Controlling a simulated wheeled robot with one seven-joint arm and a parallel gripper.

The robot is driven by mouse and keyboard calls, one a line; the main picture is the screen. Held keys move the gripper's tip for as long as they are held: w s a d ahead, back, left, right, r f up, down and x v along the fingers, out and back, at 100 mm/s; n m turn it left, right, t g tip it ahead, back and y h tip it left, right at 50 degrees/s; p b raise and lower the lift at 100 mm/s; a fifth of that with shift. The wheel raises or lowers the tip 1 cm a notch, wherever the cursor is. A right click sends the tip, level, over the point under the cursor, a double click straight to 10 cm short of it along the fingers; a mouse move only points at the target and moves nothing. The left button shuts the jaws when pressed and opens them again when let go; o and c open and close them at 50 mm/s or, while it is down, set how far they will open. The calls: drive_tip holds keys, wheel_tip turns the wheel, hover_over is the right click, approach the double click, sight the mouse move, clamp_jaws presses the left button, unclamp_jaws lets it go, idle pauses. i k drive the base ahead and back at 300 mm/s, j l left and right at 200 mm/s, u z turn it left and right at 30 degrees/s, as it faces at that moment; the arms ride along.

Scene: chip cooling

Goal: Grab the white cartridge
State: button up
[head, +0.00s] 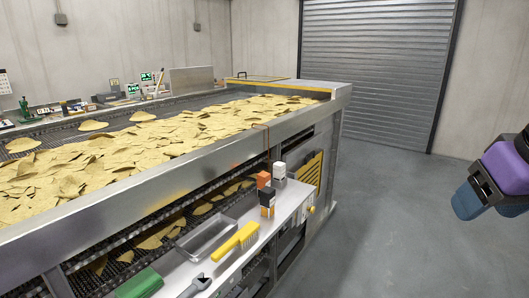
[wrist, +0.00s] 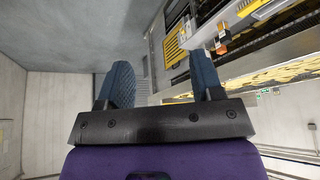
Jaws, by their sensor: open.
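The white cartridge (head: 279,171) stands upright on the metal side shelf of the chip conveyor in the head view, at the shelf's far end. Two orange-and-dark cartridges (head: 267,198) stand close in front of it. My gripper (head: 466,203), with blue fingers and a purple body, is at the far right of the head view, well away from the shelf. In the wrist view my gripper (wrist: 160,82) is open with nothing between its fingers. Small orange and white blocks (wrist: 222,47) show beyond the right finger there; I cannot tell which is the white cartridge.
The shelf (head: 222,262) also holds a yellow brush (head: 236,241), a metal tray (head: 206,238), a green block (head: 139,284) and a grey-handled tool (head: 195,287). The conveyor full of chips (head: 150,150) rises behind. The grey floor (head: 390,240) between my gripper and the shelf is clear.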

sight(279, 168)
drive_tip(key=i+l+u, duration=0.35)
drive_tip(key=i, duration=0.15)
drive_tip(key=i+l+u, duration=0.35)
drive_tip(key=i, duration=0.15)
drive_tip(key=i+l+u, duration=0.35)
drive_tip(key=i+l, duration=0.05)
drive_tip(key=l, duration=0.1)
